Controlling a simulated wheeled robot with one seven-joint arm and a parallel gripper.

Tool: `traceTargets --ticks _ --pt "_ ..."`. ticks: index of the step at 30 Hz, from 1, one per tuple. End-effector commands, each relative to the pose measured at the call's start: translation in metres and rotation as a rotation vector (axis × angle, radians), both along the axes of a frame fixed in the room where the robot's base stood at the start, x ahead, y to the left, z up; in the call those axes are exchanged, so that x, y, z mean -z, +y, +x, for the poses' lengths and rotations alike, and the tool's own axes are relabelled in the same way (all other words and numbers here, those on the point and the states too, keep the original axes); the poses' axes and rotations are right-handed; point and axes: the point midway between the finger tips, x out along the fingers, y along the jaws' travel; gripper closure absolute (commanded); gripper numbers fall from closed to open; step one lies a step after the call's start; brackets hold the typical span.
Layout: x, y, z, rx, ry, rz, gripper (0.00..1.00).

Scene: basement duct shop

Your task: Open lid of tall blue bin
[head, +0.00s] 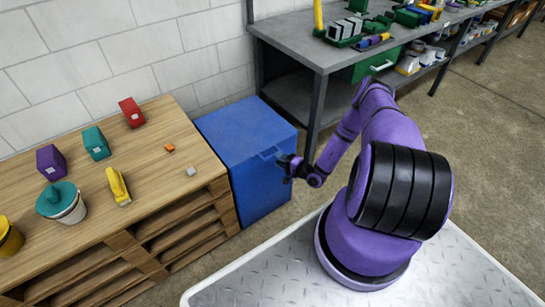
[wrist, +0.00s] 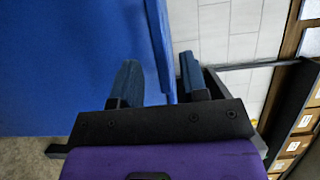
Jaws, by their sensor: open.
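The tall blue bin (head: 246,160) stands on the floor between the wooden pallet bench and the grey metal workbench. Its lid (head: 240,128) lies flat and shut on top. My gripper (head: 284,162) is at the front of the bin, near the lid's front edge. In the wrist view the blue bin (wrist: 70,60) fills the left side. There my gripper (wrist: 160,85) is open, with its two fingers on either side of a thin blue edge (wrist: 158,45), which looks like the lid's rim. I cannot tell whether the fingers touch it.
A pallet bench (head: 150,180) with several small coloured objects and a white pot with a teal lid (head: 62,202) is at the left, close to the bin. A grey workbench (head: 320,55) with tools stands behind and right. Concrete floor (head: 480,150) is clear at the right.

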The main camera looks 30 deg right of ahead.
Motion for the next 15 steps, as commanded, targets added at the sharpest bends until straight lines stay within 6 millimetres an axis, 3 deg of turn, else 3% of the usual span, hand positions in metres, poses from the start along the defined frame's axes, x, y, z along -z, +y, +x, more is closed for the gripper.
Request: traceTargets --ticks 6,15 --pt "0.0 0.013 0.028 -0.001 -0.001 0.0 0.6" --pt "0.0 0.018 0.038 -0.001 0.0 0.0 0.6"
